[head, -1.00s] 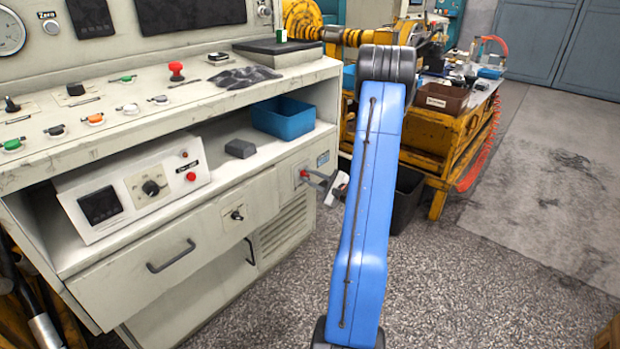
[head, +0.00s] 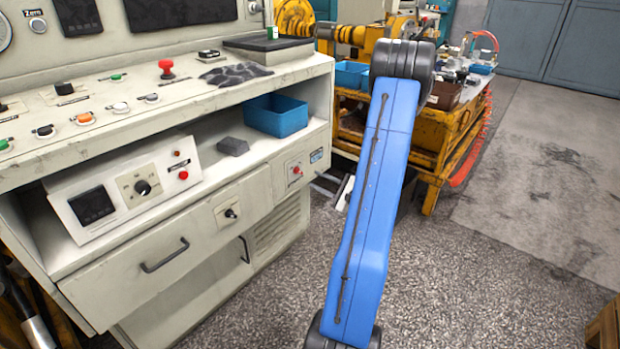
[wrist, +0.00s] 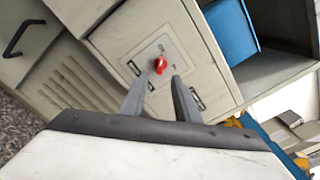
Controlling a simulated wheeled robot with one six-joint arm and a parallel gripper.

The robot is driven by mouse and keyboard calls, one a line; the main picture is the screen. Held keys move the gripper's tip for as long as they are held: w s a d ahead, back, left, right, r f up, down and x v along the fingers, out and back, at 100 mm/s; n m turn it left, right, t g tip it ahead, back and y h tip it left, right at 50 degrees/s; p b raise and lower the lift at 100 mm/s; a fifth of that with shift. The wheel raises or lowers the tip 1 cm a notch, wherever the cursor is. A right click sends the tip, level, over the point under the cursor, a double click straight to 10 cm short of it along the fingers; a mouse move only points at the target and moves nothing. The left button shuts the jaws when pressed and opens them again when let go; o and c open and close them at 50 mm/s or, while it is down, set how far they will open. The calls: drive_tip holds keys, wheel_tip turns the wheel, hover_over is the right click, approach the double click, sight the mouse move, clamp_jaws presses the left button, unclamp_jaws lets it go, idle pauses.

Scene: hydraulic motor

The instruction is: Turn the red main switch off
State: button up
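The red main switch (head: 296,171) is on a light panel at the right end of the console's drawer front. In the wrist view the red switch (wrist: 159,65) shows just beyond and between my fingertips. Its knob looks slanted, but I cannot read the marks around it. My gripper (wrist: 159,83) is open and empty, with the two grey fingers apart. In the head view my gripper (head: 325,183) is to the right of the switch, clear of it, and partly hidden behind my blue arm.
A blue bin (head: 277,116) and a dark block (head: 232,146) sit on the shelf above the switch panel. A black knob (head: 231,213) is on the drawer front to the left. A yellow workbench (head: 432,150) stands behind my arm. The floor at the right is open.

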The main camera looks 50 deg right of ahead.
drive_tip(key=s, duration=0.9)
drive_tip(key=shift+s+d, duration=0.35)
drive_tip(key=w+a+r+n+g+y, duration=0.1)
drive_tip(key=a+r+n+g+y, duration=0.25)
drive_tip(key=a, duration=0.65)
drive_tip(key=w+a+r+n+g+y, duration=0.25)
drive_tip(key=a+n+g, duration=0.2)
drive_tip(key=a, duration=0.65)
drive_tip(key=a+r+n+g+y, duration=0.3)
drive_tip(key=a+n, duration=0.2)
drive_tip(key=a, duration=0.5)
drive_tip(key=s+a+r+n+g+h, duration=0.2)
drive_tip(key=s+a+n+g+h, duration=0.3)
drive_tip(key=s+a, duration=0.5)
drive_tip(key=s+a+r+n+t+h, duration=0.1)
drive_tip(key=s+r+n+t+h, duration=0.1)
drive_tip(key=s+r+n+h, duration=0.3)
drive_tip(key=s+r+n, duration=0.1)
drive_tip(key=n, duration=0.2)
drive_tip(key=shift+a+r+t, duration=0.2)
drive_tip(key=shift+a+t, duration=0.15)
drive_tip(key=shift+t, duration=0.05)
